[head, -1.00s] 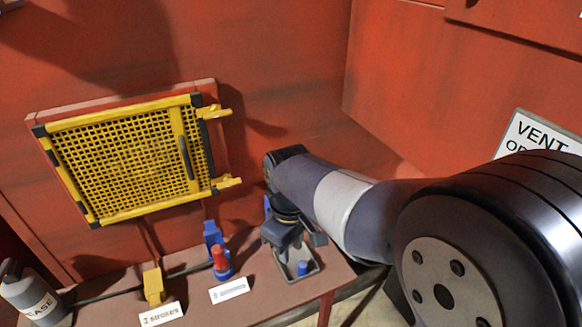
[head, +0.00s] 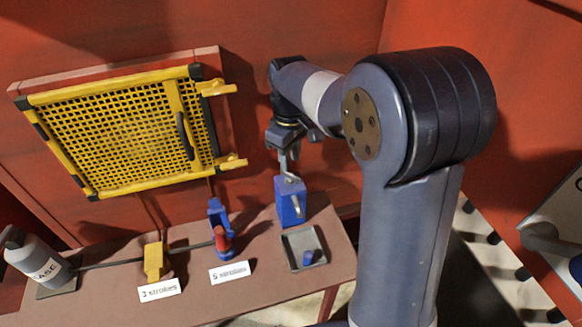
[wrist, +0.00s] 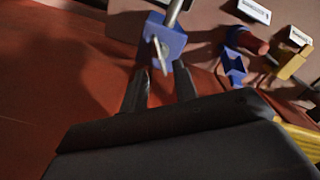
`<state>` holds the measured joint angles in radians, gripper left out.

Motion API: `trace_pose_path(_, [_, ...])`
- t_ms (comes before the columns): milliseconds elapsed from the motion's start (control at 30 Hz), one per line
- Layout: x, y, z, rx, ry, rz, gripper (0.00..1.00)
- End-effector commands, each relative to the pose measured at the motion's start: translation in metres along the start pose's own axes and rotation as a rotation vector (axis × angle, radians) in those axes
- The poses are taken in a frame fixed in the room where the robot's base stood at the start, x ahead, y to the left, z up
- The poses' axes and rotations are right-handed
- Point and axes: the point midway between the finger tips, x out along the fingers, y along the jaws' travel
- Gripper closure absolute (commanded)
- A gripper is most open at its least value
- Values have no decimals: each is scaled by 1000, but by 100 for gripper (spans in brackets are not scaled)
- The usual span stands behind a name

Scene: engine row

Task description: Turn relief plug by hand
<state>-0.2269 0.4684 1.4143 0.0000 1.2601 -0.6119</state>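A blue block (head: 291,203) stands on the bench with a metal spout on its front and a thin grey tab (head: 288,178) on its top. I take the tab to be the relief plug, though no label shows. The block (wrist: 163,38) and tab (wrist: 160,56) also show in the wrist view. My gripper (head: 286,158) is just above the block, pointing down. In the wrist view my gripper (wrist: 159,70) has its fingers apart, with the tab's end near the gap between the fingertips. I see no contact.
To the left are a red-handled blue lever (head: 221,238), a yellow lever (head: 154,262), label cards and a grease bottle (head: 38,262). A yellow mesh guard (head: 125,135) hangs behind.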

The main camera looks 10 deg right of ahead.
Motion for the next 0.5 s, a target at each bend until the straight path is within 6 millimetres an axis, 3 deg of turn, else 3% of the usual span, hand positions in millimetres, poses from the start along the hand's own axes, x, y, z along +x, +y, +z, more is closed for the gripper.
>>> trace_pose_path(200, [34, 0, 0, 1, -2, -2, 72])
trace_pose_path(500, [48, 0, 0, 1, 1, 0, 72])
